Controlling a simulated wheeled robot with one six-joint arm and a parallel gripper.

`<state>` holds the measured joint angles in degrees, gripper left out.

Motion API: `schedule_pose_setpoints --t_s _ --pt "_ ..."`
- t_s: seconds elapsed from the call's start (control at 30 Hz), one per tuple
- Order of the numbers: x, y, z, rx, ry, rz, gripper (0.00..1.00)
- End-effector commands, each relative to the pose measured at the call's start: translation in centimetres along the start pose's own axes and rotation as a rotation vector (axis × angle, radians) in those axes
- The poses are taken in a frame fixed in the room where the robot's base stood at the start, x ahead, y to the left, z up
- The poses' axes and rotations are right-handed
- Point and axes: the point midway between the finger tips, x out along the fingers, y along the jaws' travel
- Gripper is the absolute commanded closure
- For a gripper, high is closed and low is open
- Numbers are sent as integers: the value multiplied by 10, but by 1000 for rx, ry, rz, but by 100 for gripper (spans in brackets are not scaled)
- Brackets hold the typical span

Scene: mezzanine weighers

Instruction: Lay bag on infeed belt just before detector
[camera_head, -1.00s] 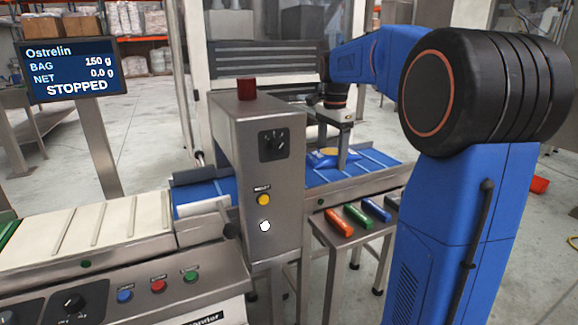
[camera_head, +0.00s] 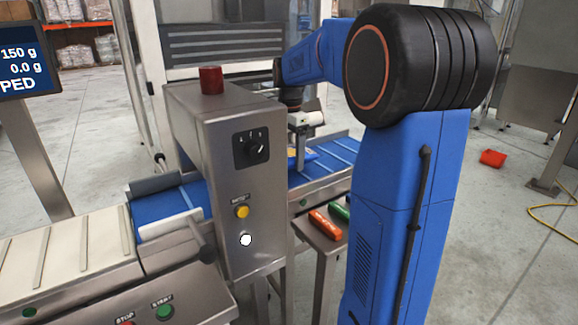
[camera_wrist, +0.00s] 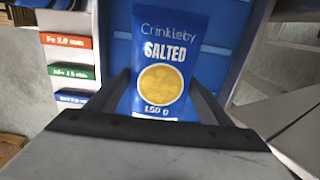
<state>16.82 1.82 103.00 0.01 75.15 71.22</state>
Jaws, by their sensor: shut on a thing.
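My gripper (camera_head: 300,138) points down over the blue cleated belt (camera_head: 335,150) on the right side of the grey detector housing (camera_head: 230,160). It is shut on a blue bag (camera_wrist: 160,45), which reads "Crinkleby SALTED 150 g" and has a yellow round picture on its front. In the wrist view the bag sits between both fingers, over the belt (camera_wrist: 218,50). In the head view only a sliver of the bag (camera_head: 309,155) shows; the housing and gripper hide the rest. I cannot tell whether it touches the belt.
The blue belt (camera_head: 165,203) also shows left of the housing, meeting a pale cleated conveyor (camera_head: 60,250). A small stand holds orange (camera_head: 325,224) and green test pieces below the belt. A cut-off display (camera_head: 25,50) stands left.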

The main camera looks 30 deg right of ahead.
Motion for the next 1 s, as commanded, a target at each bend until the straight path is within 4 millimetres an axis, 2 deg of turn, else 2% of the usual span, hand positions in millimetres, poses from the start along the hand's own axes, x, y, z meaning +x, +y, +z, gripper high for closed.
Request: schedule_pose_setpoints --t_s 0.33,0.73,0.77,0.8,0.83,1.0 --pt "36 1 0 0 0 1 52" --pt "40 0 0 0 0 1 52" --pt "40 0 0 0 0 1 21" --pt "40 0 0 0 0 0 12" --pt "40 0 0 0 0 0 7" --pt "40 0 0 0 0 1 7"
